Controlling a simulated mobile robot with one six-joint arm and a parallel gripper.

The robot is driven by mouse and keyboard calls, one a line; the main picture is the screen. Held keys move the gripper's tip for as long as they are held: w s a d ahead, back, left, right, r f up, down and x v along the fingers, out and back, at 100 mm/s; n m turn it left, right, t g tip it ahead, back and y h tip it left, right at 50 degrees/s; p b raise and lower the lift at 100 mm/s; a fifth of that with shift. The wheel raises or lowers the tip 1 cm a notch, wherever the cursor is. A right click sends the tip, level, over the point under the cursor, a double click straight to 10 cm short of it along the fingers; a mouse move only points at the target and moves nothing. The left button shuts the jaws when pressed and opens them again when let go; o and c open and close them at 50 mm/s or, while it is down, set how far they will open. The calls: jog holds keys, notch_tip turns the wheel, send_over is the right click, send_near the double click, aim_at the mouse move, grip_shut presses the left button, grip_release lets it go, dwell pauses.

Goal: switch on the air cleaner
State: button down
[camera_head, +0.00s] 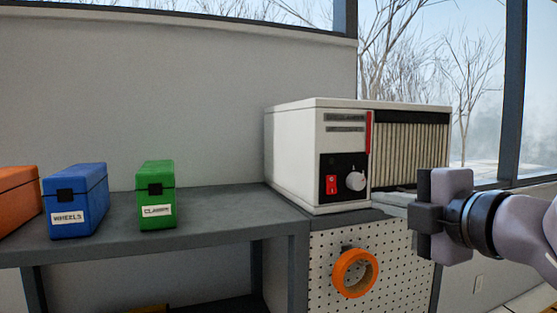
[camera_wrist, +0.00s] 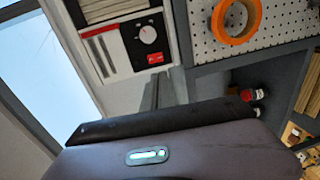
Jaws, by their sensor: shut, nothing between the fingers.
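The air cleaner (camera_head: 290,150) is a white box with a slatted grille, standing at the right end of the grey bench. Its black control panel (camera_head: 343,163) carries a red rocker switch (camera_head: 331,185) and a light round knob (camera_head: 356,181). The switch (camera_wrist: 154,59) and knob (camera_wrist: 147,35) also show in the wrist view, near the top. Whether the switch is on or off is too small to tell. My gripper (camera_head: 424,216) is shut and empty, in front of and to the right of the air cleaner, apart from it and a little lower than the switch.
A blue box (camera_head: 80,198) labelled WHEELS, a green box (camera_head: 157,194) and an orange box (camera_head: 15,199) stand on the bench (camera_head: 235,205) at the left. An orange ring (camera_head: 355,273) hangs on a white pegboard (camera_head: 388,262) below the air cleaner. Windows are behind.

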aim_at(332, 192)
jog(key=b+x, duration=0.3)
jog(key=x, duration=1)
jog(key=shift+w+f, duration=0.15)
jog(key=f+b, duration=0.1)
jog(key=b, duration=0.1)
jog(key=shift+w+t+b, duration=0.15)
jog(key=shift+t+b, duration=0.15)
jog(key=shift+b, duration=0.1)
jog(key=shift+t+b, duration=0.3)
jog(key=shift+b, duration=0.3)
jog(key=shift+r+p, duration=0.35)
jog(key=shift+p, duration=0.15)
jog(key=shift+a, duration=0.1)
